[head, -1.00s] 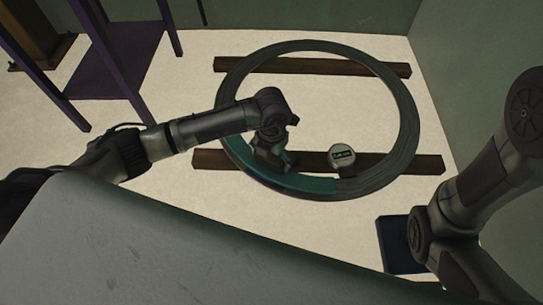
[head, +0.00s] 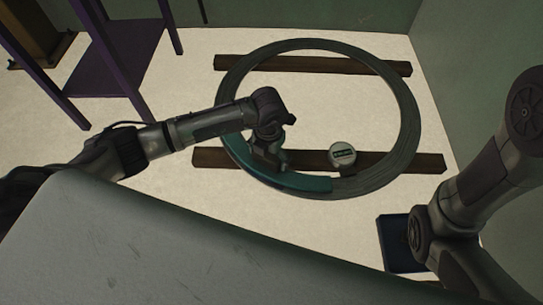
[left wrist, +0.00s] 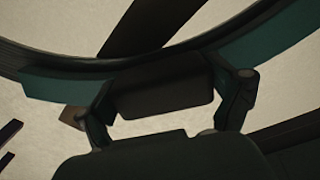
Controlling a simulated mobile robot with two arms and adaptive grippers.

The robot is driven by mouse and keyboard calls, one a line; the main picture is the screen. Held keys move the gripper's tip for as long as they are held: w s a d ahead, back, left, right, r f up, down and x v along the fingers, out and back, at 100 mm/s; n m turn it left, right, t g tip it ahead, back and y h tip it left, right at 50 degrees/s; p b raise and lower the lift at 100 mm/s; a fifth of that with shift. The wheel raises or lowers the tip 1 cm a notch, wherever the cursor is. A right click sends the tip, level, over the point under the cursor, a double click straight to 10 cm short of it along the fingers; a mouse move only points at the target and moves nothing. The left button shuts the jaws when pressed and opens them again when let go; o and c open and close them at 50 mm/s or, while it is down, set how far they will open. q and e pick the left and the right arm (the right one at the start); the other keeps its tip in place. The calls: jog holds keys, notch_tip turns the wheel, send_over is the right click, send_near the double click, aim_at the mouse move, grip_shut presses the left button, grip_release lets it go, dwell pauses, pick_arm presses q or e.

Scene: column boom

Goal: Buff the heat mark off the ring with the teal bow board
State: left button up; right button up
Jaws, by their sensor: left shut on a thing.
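A large dark grey ring (head: 405,125) lies flat across two wooden beams on the floor. The teal bow board (head: 305,182) is a curved strip lying along the ring's near left part. It also shows on both sides in the left wrist view (left wrist: 58,88). My left gripper (head: 268,160) is over the board. In the left wrist view its fingers are shut on the board's dark block-shaped grip (left wrist: 160,92). I cannot make out a heat mark on the visible ring; the board and gripper cover part of it. My right arm stands at the right, its gripper out of view.
A round gauge with a small display (head: 342,154) stands at the ring's near side. The beams (head: 425,163) stick out past the ring. A purple shelf frame (head: 115,75) stands at the back left, and a dark blue flat item (head: 395,255) lies at the right.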

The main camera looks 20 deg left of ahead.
pick_arm(q)
jog(key=shift+w+a, duration=0.15)
jog(key=shift+a, duration=0.35)
jog(key=shift+d, duration=0.15)
jog(key=shift+s+d+p, duration=0.3)
jog(key=shift+d, duration=0.6)
jog(key=shift+s+d+p, duration=0.25)
jog(key=shift+d+p, duration=0.05)
jog(key=shift+d, duration=0.55)
jog(key=shift+a, duration=0.1)
jog(key=shift+w+a+p, duration=0.15)
jog(key=shift+w+a, duration=0.15)
jog(key=shift+a, duration=0.6)
jog(key=shift+w+a+p, duration=0.15)
jog(key=shift+w+a, duration=0.1)
jog(key=shift+a, duration=0.65)
jog(key=shift+d, duration=0.1)
